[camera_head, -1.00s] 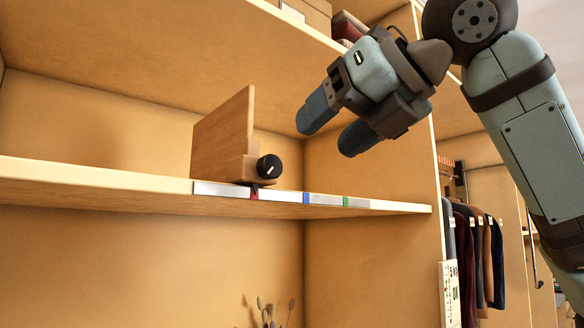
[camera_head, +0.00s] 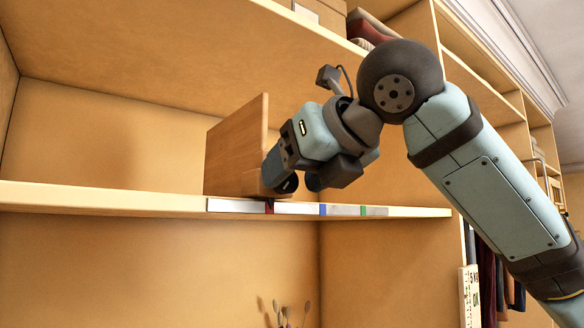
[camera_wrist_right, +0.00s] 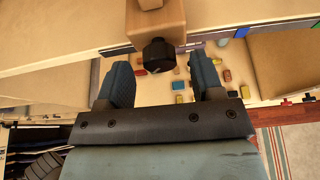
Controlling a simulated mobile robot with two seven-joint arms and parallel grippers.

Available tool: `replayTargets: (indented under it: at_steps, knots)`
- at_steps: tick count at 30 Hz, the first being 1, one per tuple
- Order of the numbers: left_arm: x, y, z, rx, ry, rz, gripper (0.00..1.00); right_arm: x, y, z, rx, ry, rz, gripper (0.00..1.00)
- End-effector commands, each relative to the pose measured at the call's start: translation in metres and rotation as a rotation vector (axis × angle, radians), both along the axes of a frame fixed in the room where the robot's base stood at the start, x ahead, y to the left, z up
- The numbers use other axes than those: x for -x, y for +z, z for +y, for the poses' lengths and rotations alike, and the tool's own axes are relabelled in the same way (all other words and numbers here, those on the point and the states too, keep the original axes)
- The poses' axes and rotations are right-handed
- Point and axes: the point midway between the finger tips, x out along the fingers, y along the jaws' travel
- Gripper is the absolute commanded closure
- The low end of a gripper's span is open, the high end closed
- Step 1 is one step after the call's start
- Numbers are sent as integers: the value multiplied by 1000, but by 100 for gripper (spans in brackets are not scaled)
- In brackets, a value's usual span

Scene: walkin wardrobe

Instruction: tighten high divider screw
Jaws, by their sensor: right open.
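The divider (camera_head: 232,152) is an upright wooden board standing on the high shelf (camera_head: 100,200). Its screw is a black knob (camera_wrist_right: 158,55) on a wooden block (camera_wrist_right: 155,22) at the divider's front. My right gripper (camera_head: 292,178) is at the front of this block in the head view, partly hiding it. In the wrist view its two blue fingers (camera_wrist_right: 160,78) are spread apart, with the knob at the gap between their tips. I cannot tell whether either finger touches the knob. My left gripper is not in view.
White, red, blue and green labels (camera_head: 340,210) run along the shelf's front edge. Another shelf (camera_head: 180,60) is overhead, with boxes above. A side panel (camera_head: 385,255) stands to the right. Several small coloured pieces (camera_wrist_right: 180,85) lie below in the wrist view.

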Motion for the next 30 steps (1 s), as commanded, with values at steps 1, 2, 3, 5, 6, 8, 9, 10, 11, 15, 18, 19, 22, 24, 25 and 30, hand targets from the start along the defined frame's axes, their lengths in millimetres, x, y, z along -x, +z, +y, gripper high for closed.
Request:
replayTargets:
  at_steps: [1, 2, 3, 5, 6, 8, 9, 10, 11, 15, 18, 19, 22, 24, 25, 30]
  knots:
    - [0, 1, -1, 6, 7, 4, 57, -4, -1, 3, 0, 1, 1, 39]
    - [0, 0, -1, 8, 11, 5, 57, -5, -2, 4, 1, 0, 1, 39]
    - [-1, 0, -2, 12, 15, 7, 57, -7, -3, 5, 1, -1, 1, 39]
    - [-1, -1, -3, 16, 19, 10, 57, -9, -5, 6, 2, -1, 0, 39]
    - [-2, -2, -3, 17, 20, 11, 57, -9, -5, 7, 2, -1, 0, 39]
    - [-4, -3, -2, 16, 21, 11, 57, -10, -6, 7, 1, -1, -1, 39]
    - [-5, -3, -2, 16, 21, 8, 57, -10, -6, 7, 1, -1, -1, 39]
    - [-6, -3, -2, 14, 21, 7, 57, -10, -6, 7, 1, -1, -1, 39]
    - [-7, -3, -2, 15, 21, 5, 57, -10, -6, 7, 1, -1, -1, 39]
    - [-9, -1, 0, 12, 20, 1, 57, -10, -6, 7, 1, -1, -1, 53]
    - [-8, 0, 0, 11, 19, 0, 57, -9, -5, 7, 0, -1, 0, 76]
    - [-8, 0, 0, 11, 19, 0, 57, -9, -5, 7, 0, -1, 0, 83]
    - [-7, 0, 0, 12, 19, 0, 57, -9, -5, 7, 0, -1, 0, 89]
    - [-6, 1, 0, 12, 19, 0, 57, -9, -5, 7, -1, -1, 1, 88]
    - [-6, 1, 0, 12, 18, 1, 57, -9, -5, 7, -3, -1, 2, 88]
    - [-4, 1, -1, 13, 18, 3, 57, -10, -5, 7, -32, -1, 22, 88]
